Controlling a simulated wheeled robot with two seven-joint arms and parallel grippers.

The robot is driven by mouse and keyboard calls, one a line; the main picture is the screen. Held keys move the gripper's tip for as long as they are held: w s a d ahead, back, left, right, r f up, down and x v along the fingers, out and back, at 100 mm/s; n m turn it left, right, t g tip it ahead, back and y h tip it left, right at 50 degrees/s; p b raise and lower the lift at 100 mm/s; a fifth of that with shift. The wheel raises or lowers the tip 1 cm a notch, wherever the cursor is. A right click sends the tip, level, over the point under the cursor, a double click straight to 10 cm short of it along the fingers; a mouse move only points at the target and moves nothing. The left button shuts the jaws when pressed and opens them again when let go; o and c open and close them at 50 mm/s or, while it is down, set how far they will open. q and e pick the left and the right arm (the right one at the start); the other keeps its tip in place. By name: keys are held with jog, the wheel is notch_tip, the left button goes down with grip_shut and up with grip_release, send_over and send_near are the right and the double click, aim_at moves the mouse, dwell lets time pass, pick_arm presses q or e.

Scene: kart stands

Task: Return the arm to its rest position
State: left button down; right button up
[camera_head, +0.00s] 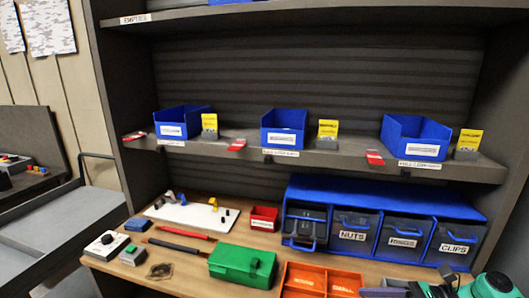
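My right arm enters at the bottom right corner, with teal and dark parts. Its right gripper (388,292) is a dark shape at the bottom edge, just right of the orange tray (304,280). It is cut off by the frame, so I cannot tell whether its fingers are open or shut, or whether it holds anything. My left gripper and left arm are not in view.
A wooden bench (185,262) carries a green box (242,265), a white board (190,214), a small red bin (264,218) and a blue rack (384,196) of labelled drawers. Above, a shelf (330,157) holds blue bins (285,130). A grey cart (62,215) stands left.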

jog(key=s+a+f+n+g+h, duration=0.1)
jog(key=s+a+f+n+h, duration=0.3)
jog(key=f+n, duration=0.45)
jog(key=s+a+f+n+g+h, duration=0.2)
jog(key=s+f+n+h, duration=0.35)
jog(key=f, duration=0.55)
jog(key=s+d+r+n+t+h, duration=0.35)
jog(key=d+n+h, duration=0.2)
jog(key=n, duration=0.45)
jog(key=s+f+g+b, duration=0.25)
jog(key=f+b, duration=0.35)
jog(key=f, duration=2.2)
pick_arm(q)
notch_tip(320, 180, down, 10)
jog(key=b, duration=0.4)
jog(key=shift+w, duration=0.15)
pick_arm(e)
jog(key=s+d+f+h, duration=0.1)
jog(key=s+d+f, duration=0.1)
jog(key=s+f, duration=1.5)
jog(key=shift+d+f, duration=0.3)
jog(key=shift+f, duration=0.65)
